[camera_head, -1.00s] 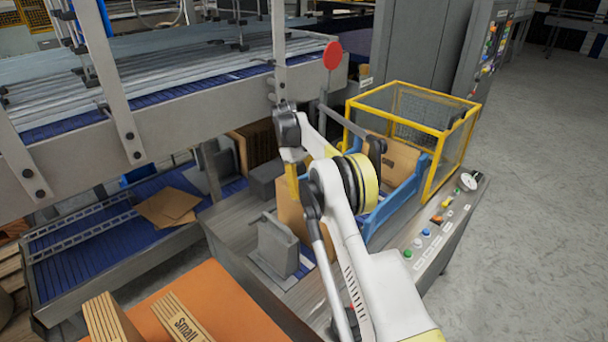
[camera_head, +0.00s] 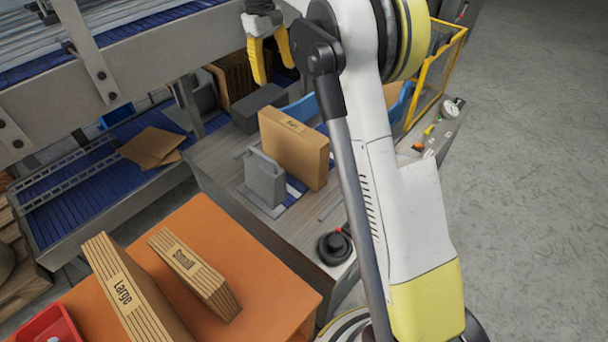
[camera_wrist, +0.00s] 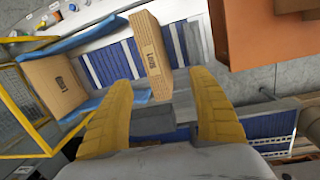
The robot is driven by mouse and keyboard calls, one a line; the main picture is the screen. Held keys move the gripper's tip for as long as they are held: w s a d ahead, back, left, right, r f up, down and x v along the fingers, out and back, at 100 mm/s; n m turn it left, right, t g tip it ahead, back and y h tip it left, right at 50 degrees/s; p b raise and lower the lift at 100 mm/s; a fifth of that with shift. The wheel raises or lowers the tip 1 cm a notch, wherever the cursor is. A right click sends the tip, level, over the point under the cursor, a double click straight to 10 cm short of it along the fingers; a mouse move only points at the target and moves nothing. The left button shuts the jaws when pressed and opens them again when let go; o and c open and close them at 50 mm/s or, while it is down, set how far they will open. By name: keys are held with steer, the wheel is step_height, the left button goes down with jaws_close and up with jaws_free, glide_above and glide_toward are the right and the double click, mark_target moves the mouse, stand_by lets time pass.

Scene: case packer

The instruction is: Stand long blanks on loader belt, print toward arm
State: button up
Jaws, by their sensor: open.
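A brown stack of blanks (camera_head: 293,148) stands upright on the loader, beside a grey block-shaped stop (camera_head: 264,180). Its label is too small to read surely. In the wrist view this stack (camera_wrist: 150,52) stands on the blue loader belt (camera_wrist: 110,65), beyond my fingertips. My gripper (camera_head: 268,62), with yellow fingers, is open and empty, raised above and behind the stack in the head view. Its spread fingers also show in the wrist view (camera_wrist: 160,80). Another brown carton (camera_wrist: 55,85) stands between blue rails in the wrist view.
An orange table (camera_head: 215,225) holds a stack marked Large (camera_head: 130,290) and one marked Small (camera_head: 190,270). A red tray (camera_head: 48,328) sits at its corner. A yellow-framed guard (camera_head: 440,75) borders the loader. Flat brown sheets (camera_head: 152,146) lie on the lower blue conveyor.

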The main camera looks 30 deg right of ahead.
steer(key=s+a+r+m+t, duration=0.1)
steer(key=s+a+r+t, duration=0.15)
steer(key=s, duration=0.55)
steer(key=s+a+r+t, duration=0.15)
steer(key=s+r, duration=0.25)
steer(key=s, duration=0.4)
steer(key=s+a+f+t, duration=0.1)
steer(key=s+f, duration=0.2)
steer(key=s, duration=0.3)
steer(key=s+a+f+m+t+y, duration=0.1)
steer(key=s+a+f, duration=0.1)
steer(key=s, duration=0.4)
steer(key=s+a+f+m+t, duration=0.1)
steer(key=s+f, duration=0.3)
steer(key=s, duration=0.2)
steer(key=shift+s+a+f+t, duration=0.25)
steer(key=shift+s+f+t, duration=0.05)
steer(key=shift+f+t, duration=0.1)
